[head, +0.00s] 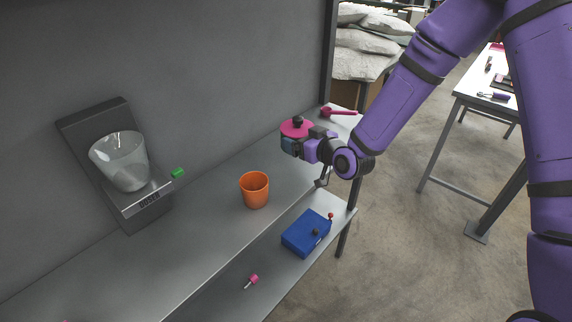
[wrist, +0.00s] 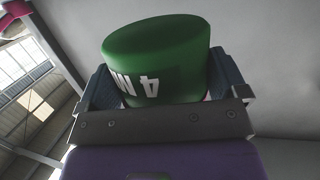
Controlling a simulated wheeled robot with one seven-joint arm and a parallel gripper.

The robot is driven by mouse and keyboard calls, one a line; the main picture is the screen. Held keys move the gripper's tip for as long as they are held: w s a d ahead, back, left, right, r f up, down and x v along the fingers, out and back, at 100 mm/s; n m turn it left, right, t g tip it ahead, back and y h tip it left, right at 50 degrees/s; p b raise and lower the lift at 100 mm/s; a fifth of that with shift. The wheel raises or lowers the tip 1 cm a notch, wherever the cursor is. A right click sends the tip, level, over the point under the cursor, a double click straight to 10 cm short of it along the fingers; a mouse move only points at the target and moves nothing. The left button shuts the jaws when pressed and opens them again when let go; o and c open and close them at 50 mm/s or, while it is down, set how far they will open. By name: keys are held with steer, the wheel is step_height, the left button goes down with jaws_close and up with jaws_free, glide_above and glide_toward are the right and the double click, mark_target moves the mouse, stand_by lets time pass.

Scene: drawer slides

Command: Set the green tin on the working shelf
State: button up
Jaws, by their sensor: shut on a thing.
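The green tin (wrist: 155,50) with white lettering is between the two fingers of my gripper (wrist: 165,85) in the wrist view. My gripper is shut on it. In the head view my gripper (head: 291,147) is above the far right part of the upper grey shelf (head: 205,225), and I cannot make out the tin there. A lower grey shelf (head: 225,295) runs in front. Which of the two is the working shelf, I cannot tell.
An orange cup (head: 255,190) stands on the upper shelf. A blue box (head: 306,233) and a pink-headed item (head: 252,281) lie on the lower one. A wall unit (head: 92,135) holds a clear cup (head: 122,160). A magenta disc (head: 296,128) shows by my gripper.

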mark_target(301, 167)
steer(key=shift+f, duration=3.1)
steer(key=shift+f, duration=0.1)
steer(key=o, duration=0.6)
steer(key=shift+o, duration=0.2)
